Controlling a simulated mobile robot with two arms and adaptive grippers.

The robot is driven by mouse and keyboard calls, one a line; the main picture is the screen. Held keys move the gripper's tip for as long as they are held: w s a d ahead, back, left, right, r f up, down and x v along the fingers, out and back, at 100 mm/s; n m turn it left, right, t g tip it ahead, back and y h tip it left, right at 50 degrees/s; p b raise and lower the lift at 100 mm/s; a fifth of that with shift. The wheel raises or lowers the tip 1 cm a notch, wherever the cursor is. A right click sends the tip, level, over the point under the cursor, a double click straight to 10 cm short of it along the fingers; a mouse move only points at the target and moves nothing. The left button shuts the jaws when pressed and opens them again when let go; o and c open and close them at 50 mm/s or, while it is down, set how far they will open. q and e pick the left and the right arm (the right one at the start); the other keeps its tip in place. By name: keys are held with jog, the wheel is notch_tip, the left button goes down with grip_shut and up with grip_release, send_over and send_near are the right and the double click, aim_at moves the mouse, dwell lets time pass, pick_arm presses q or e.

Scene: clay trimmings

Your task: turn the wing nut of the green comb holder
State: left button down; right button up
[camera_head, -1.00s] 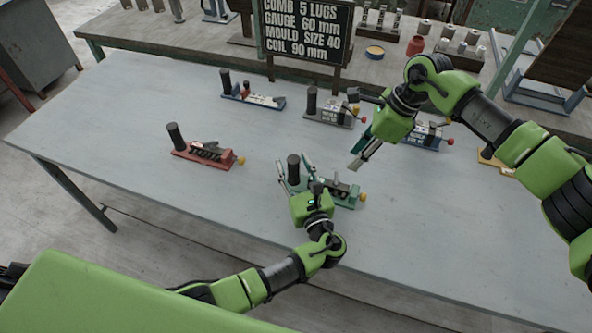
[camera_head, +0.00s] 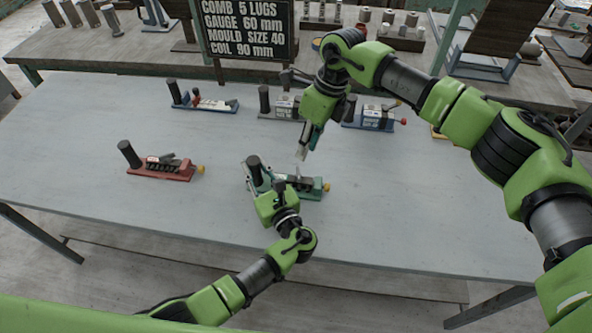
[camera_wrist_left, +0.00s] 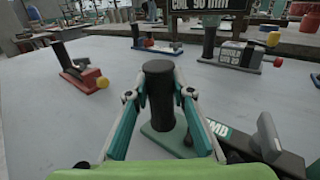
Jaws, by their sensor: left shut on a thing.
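I cannot make out whether this knob is the wing nut. My left gripper (camera_head: 259,172) is shut on the black post (camera_wrist_left: 158,92), one teal finger on each side in the left wrist view. The green base (camera_wrist_left: 170,138) shows below, partly hidden by my gripper. My right gripper (camera_head: 302,152) hangs above and behind the holder, apart from it; its finger gap is unclear.
A red holder (camera_head: 160,172) stands to the left. A blue holder (camera_head: 205,104), a grey one (camera_head: 283,107) and another blue one (camera_head: 370,121) stand along the back. A black sign (camera_head: 247,30) stands behind. The front right of the table is clear.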

aim_at(299, 175)
jog(key=f+m+h, duration=0.1)
jog(key=f+m, duration=0.2)
jog(key=a+f+m, duration=0.1)
jog(key=f+m, duration=0.2)
jog(key=a+f+m+h, duration=0.1)
jog(key=f+m, duration=0.3)
jog(key=shift+s+h, duration=0.3)
jog(key=shift+s, duration=0.05)
dwell(0.4)
jog(key=shift+r, duration=0.1)
grip_shut()
